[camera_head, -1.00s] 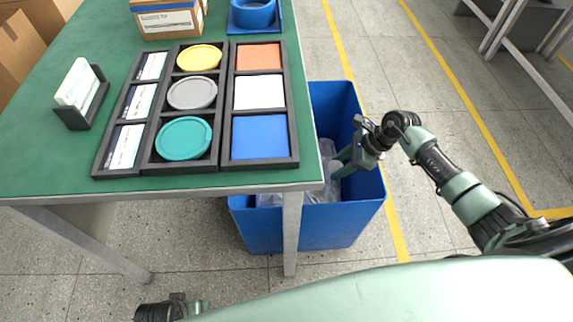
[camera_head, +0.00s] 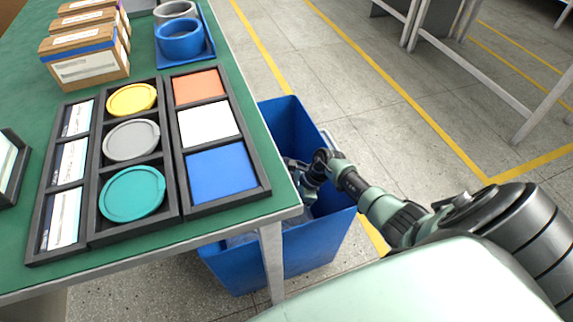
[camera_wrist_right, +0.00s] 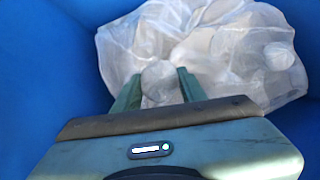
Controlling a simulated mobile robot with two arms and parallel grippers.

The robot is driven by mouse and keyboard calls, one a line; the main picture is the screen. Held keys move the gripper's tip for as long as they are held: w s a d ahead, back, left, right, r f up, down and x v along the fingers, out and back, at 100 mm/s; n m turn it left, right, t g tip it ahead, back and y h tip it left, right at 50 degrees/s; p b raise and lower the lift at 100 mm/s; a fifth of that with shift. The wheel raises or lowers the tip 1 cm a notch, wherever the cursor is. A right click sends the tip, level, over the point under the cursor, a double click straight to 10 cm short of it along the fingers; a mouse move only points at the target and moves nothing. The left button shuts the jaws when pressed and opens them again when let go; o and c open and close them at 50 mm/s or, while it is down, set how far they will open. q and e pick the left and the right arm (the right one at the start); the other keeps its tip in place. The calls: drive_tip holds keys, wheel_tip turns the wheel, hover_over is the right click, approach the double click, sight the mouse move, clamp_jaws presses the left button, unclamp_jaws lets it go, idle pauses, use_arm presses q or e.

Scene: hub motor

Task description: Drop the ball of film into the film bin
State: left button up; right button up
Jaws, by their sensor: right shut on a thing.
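The film bin (camera_head: 330,238) is an open blue bin beside and partly under the table's right side. My right arm reaches down into it; the fingertips are hidden behind its wall and the table corner in the head view. In the right wrist view my right gripper (camera_wrist_right: 158,76) is shut on a small, pale, crumpled ball of film (camera_wrist_right: 160,88). The ball is inside the bin, in front of a heap of clear crumpled film (camera_wrist_right: 225,45). I cannot tell whether the ball touches the heap. My left gripper is not in view.
The green table (camera_head: 30,100) overhangs part of the bin. A black tray (camera_head: 262,190) with colored compartments lies along its right edge. The floor right of the bin is clear.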

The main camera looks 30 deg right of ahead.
drive_tip(key=shift+f, duration=0.9)
drive_tip(key=shift+f+b, duration=0.85)
drive_tip(key=shift+f, duration=0.7)
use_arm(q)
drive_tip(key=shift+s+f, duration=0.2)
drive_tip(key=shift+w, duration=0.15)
use_arm(e)
drive_tip(key=shift+f, duration=0.1)
drive_tip(key=o, duration=1.3)
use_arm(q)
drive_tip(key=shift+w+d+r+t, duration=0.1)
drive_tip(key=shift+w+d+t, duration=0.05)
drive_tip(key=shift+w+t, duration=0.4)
